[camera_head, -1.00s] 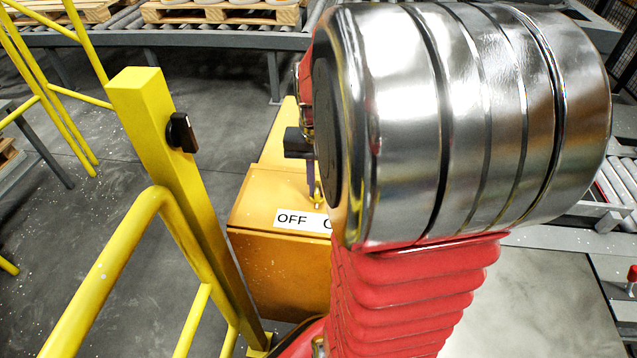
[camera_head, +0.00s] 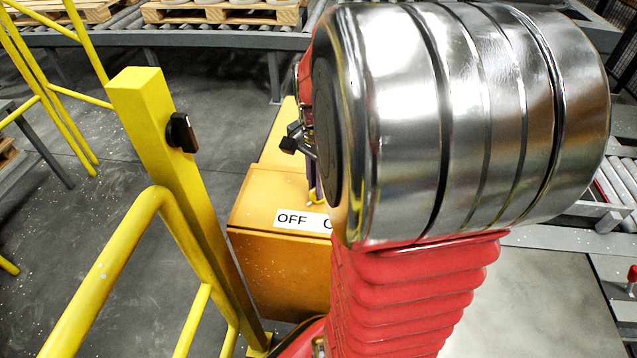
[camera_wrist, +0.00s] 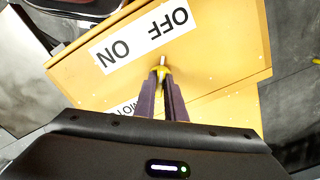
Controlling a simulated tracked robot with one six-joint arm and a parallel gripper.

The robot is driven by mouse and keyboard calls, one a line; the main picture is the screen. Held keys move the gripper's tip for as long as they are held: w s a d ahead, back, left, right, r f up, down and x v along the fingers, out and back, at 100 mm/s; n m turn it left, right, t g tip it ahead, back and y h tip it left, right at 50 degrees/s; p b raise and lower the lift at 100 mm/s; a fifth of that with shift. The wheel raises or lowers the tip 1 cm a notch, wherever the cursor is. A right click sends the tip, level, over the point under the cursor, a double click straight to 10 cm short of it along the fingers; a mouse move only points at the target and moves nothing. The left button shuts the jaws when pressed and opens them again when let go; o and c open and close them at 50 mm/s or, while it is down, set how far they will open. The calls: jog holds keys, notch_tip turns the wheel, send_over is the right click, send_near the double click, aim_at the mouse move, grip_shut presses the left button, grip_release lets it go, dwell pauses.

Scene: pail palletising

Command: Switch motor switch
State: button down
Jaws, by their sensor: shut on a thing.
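The motor switch is a small lever (camera_wrist: 162,61) with a yellow base on an orange box (camera_wrist: 225,75). A white label (camera_wrist: 145,36) beside it reads OFF and ON, upside down in the wrist view. My gripper (camera_wrist: 161,80) has its two purple fingers closed around the lever. I cannot tell which position the lever is in. In the head view the orange box (camera_head: 280,265) stands left of my arm, with OFF readable on its label (camera_head: 296,219). My arm hides the rest of the label and most of my gripper (camera_head: 313,197).
A yellow post (camera_head: 160,150) with a small black fitting (camera_head: 181,132) stands left of the box, joined to yellow railings (camera_head: 110,265). A roller conveyor (camera_head: 170,38) carrying wooden pallets (camera_head: 220,12) runs along the back. Grey floor lies between post and conveyor.

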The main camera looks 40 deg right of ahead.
jog(key=shift+w+a, duration=0.1)
jog(key=shift+w, duration=0.05)
jog(key=c, duration=1.8)
grip_release()
jog(key=shift+r, duration=0.1)
notch_tip(320, 180, up, 14)
jog(key=shift+f, duration=0.25)
